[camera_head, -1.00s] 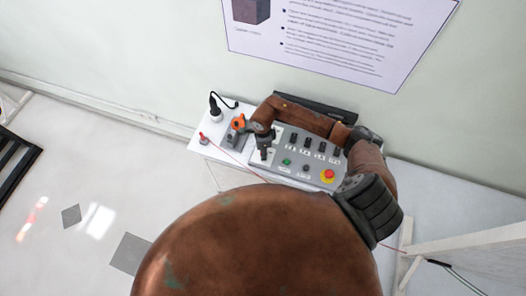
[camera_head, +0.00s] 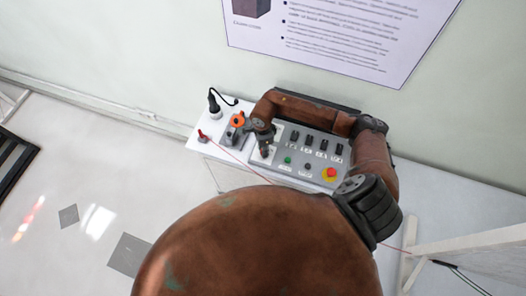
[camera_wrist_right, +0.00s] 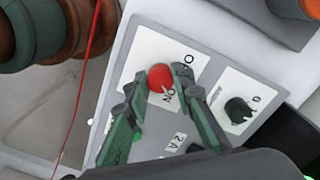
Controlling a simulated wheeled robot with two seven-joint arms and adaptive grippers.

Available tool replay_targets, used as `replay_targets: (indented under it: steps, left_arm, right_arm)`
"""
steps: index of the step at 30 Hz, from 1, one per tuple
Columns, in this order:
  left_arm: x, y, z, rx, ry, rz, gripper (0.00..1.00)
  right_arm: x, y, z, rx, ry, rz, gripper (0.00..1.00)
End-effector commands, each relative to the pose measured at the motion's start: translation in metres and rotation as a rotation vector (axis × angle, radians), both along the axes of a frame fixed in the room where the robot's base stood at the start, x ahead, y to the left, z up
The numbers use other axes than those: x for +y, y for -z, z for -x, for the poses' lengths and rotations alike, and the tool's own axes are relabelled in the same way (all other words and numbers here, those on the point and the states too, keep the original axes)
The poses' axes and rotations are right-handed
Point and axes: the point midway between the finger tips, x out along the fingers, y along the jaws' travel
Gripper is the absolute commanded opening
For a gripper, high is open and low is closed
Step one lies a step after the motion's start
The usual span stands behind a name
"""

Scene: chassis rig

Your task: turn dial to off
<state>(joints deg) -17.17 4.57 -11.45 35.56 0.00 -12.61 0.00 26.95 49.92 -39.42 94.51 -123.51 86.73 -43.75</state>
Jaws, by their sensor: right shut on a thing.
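The red dial (camera_wrist_right: 160,77) shows in the right wrist view on a white plate with printed ON and a partly covered word beginning with O. My right gripper (camera_wrist_right: 161,88) has its two fingers on either side of the dial and is shut on it. In the head view my right gripper (camera_head: 264,151) is at the left end of the grey control panel (camera_head: 310,176), and it hides the dial there. Which way the dial points is hard to tell. My left gripper is not in view.
A black knob (camera_wrist_right: 238,109) is beside the dial's plate. The panel also has several black switches, a green button (camera_head: 288,160) and a red-and-yellow stop button (camera_head: 331,173). An orange-topped device (camera_head: 237,119) and a black plug (camera_head: 213,103) stand left of the panel.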

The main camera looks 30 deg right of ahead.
Motion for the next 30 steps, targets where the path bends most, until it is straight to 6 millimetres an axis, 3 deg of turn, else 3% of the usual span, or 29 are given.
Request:
replay_targets:
  steps: [1,9,30]
  left_arm:
    - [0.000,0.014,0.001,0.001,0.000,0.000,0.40]
    - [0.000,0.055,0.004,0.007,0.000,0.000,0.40]
    - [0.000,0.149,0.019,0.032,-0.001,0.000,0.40]
  right_arm:
    - [-0.002,0.005,-0.002,-0.004,-0.041,0.005,0.00]
    - [-0.001,0.007,-0.001,-0.002,-0.295,0.004,0.00]
    - [-0.001,0.006,0.001,0.000,-0.957,0.002,0.00]
